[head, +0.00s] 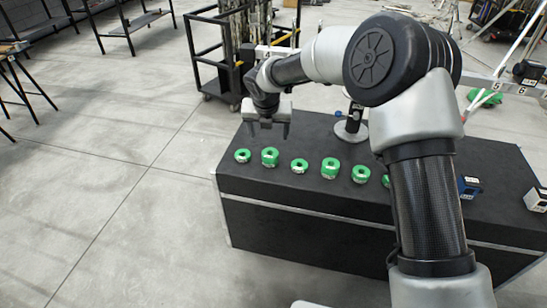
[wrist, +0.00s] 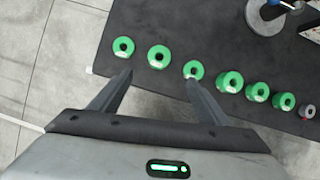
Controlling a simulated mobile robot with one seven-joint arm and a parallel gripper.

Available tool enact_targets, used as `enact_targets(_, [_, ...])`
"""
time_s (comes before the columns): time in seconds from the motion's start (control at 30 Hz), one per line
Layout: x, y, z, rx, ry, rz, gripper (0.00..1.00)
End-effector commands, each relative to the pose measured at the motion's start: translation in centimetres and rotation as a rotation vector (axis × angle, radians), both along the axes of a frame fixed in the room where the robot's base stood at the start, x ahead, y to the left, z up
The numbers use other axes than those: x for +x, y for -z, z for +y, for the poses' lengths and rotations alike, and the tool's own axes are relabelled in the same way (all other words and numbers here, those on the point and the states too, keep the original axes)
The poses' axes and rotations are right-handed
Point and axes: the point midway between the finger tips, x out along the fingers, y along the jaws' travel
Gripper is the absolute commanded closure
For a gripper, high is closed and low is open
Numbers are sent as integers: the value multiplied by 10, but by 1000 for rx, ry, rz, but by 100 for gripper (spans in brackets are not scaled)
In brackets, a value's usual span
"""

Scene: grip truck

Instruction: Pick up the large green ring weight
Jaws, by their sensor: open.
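Several green ring weights stand in a row on top of a black case. Two look larger and taller than the others: the second from the left (head: 270,157) and the fourth from the left (head: 330,168). In the wrist view these are the second ring (wrist: 159,56) and the fourth ring (wrist: 230,82). My gripper (head: 268,127) is open and empty, above the left end of the case. In the wrist view my fingertips (wrist: 159,78) are spread, with the second ring just beyond the gap between them. The third ring (wrist: 193,70) appears close to the right fingertip.
The black case (head: 300,205) has bare room behind the row. A round metal base with a post (head: 351,130) stands at its back. A blue item (head: 468,187) and a white box (head: 537,199) lie to the right. A wheeled cart (head: 215,75) stands behind.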

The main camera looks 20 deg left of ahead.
Motion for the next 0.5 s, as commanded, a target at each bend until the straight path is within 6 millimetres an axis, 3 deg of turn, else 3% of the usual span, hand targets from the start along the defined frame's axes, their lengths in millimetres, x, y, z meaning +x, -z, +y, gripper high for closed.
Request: enact_targets(0.5, [37,94,12,-8,-27,2,30])
